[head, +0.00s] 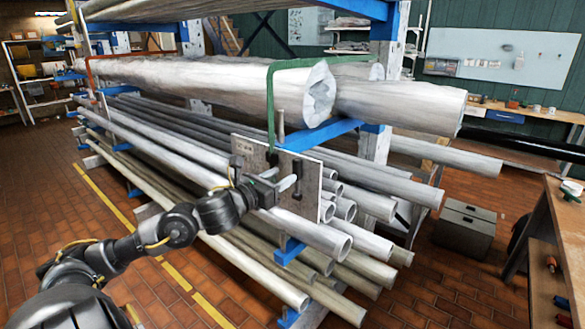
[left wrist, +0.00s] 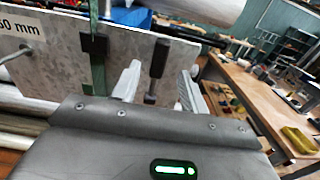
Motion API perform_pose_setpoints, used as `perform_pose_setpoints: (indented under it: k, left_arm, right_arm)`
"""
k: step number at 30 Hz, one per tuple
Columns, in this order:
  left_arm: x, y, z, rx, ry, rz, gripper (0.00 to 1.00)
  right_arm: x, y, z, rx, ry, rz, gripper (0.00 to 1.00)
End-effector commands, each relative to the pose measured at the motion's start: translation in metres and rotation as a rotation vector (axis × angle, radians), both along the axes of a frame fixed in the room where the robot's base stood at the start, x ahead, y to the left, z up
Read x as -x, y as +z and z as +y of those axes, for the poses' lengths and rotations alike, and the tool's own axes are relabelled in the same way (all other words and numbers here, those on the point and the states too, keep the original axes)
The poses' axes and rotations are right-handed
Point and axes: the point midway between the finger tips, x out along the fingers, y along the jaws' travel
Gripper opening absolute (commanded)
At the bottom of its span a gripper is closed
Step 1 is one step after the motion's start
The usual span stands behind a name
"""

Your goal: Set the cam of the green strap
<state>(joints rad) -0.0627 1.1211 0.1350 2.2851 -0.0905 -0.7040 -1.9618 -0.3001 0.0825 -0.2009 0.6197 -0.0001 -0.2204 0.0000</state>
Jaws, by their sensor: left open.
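The green strap (head: 271,105) goes over the big wrapped pipe and hangs down to an upright grey plate (head: 248,148). In the left wrist view the strap (left wrist: 97,75) passes through a black buckle (left wrist: 93,45) on the plate (left wrist: 60,60). To its right a black upright lever (left wrist: 158,58) with a grey lower end stands at the plate; I cannot tell for sure that it is the cam. My left gripper (head: 281,179) is open in front of the plate. In the wrist view the gripper (left wrist: 160,76) has a finger either side of the lever, apart from it. My right gripper is not in view.
The rack holds several long pipes (head: 340,243) below the plate, on blue arms (head: 290,250). A red strap (head: 90,70) is farther left. A wooden bench (head: 555,245) stands at right, a grey box (head: 466,228) on the floor. The brick floor in front is clear.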

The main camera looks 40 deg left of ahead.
Motion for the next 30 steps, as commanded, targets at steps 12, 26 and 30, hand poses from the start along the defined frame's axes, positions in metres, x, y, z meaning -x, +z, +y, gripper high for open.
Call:
perform_pose_setpoints:
  k: [12,26,30]
  left_arm:
    - [-0.049,0.002,0.002,0.003,0.002,-0.001,0.44]
    - [-0.053,0.0,0.001,0.001,0.0,0.0,0.33]
    - [-0.053,0.0,0.001,0.001,0.0,0.0,0.15]
  right_arm:
    - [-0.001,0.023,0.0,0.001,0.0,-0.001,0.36]
    - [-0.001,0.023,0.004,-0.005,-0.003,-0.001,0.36]
    - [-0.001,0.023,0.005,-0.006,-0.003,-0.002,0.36]
